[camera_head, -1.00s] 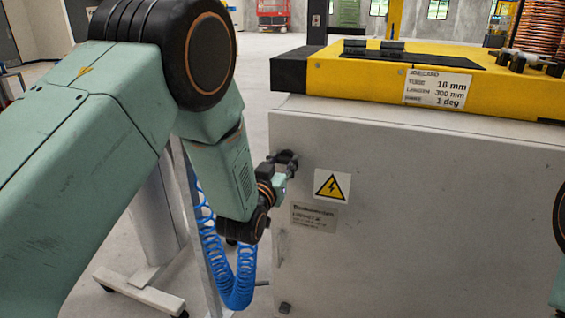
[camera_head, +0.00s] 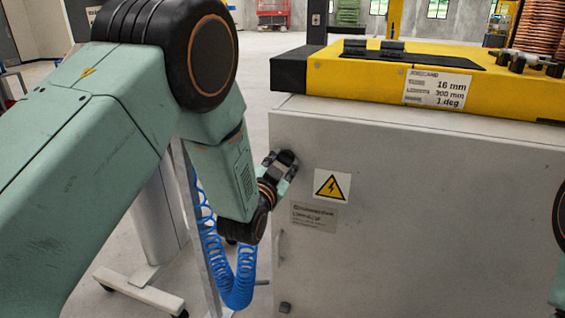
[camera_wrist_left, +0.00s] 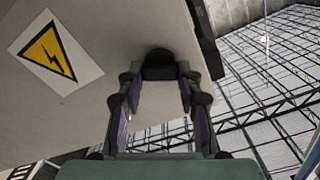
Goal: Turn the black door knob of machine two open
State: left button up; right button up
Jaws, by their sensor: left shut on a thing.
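Machine two is a grey cabinet (camera_head: 420,230) with a yellow top (camera_head: 360,78). Its black door knob (camera_head: 288,157) sits near the upper left edge of the front face. My left gripper (camera_head: 283,165) is at the knob, with its fingers around it. In the left wrist view the black knob (camera_wrist_left: 158,66) sits between the two fingertips of the left gripper (camera_wrist_left: 160,82), which are shut on it. The fingers partly cover the knob in the head view. The cabinet door looks closed. My right gripper is out of view.
A yellow warning sign (camera_head: 331,185) and a grey label (camera_head: 313,217) are right of the knob. A blue coiled hose (camera_head: 238,285) hangs beside the cabinet's left edge. Copper coil (camera_head: 540,32) stands at the back right. Open floor lies left of the machine.

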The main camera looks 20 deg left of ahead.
pick_arm(q)
jog(key=m, duration=0.6)
jog(key=shift+d, duration=0.1)
jog(key=m, duration=0.6)
jog(key=shift+f+m+b, duration=0.1)
jog(key=shift+m+b, duration=0.2)
dwell(0.3)
jog(key=o, duration=1.1)
jog(key=shift+o, duration=0.2)
jog(key=shift+s, duration=0.1)
jog(key=s, duration=1.2)
jog(key=shift+a, duration=0.2)
jog(key=shift+w, duration=0.1)
